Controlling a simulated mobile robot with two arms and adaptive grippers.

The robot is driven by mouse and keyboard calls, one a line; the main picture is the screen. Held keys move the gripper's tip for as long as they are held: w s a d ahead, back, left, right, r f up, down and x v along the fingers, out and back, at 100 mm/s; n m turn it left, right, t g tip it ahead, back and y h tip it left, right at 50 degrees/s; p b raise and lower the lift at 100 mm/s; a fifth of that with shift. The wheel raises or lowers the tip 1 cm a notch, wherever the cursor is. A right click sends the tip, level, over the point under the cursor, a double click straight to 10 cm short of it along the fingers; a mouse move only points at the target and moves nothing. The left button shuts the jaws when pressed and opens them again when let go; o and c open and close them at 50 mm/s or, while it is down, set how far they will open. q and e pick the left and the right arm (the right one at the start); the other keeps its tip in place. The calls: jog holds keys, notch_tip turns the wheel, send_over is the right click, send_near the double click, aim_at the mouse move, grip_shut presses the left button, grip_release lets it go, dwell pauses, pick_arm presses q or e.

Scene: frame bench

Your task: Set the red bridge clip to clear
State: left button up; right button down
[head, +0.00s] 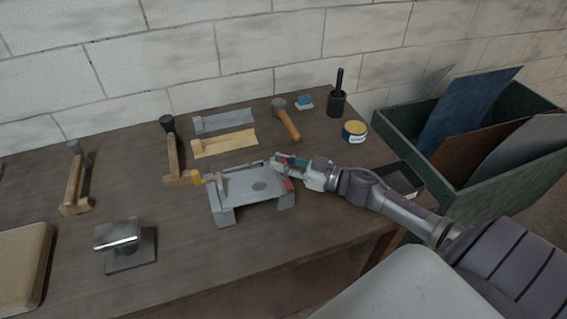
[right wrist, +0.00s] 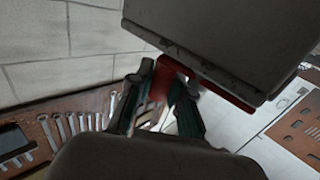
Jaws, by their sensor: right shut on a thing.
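A grey metal bench frame (head: 255,205) stands on the dark wooden table. The red bridge clip (head: 287,184) is at its right edge, partly hidden by my right gripper (head: 283,164). In the right wrist view the red clip (right wrist: 222,93) lies along the edge of a grey plate (right wrist: 225,40). The fingers of my right gripper (right wrist: 160,84) are around a red part of it and shut on it. How the clip is set underneath is hidden. My left gripper is not in view.
A green crate (head: 510,153) stands at the right.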

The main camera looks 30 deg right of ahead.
jog(key=c, duration=1.1)
grip_release()
jog(key=shift+o, duration=0.2)
jog(key=v, duration=1.2)
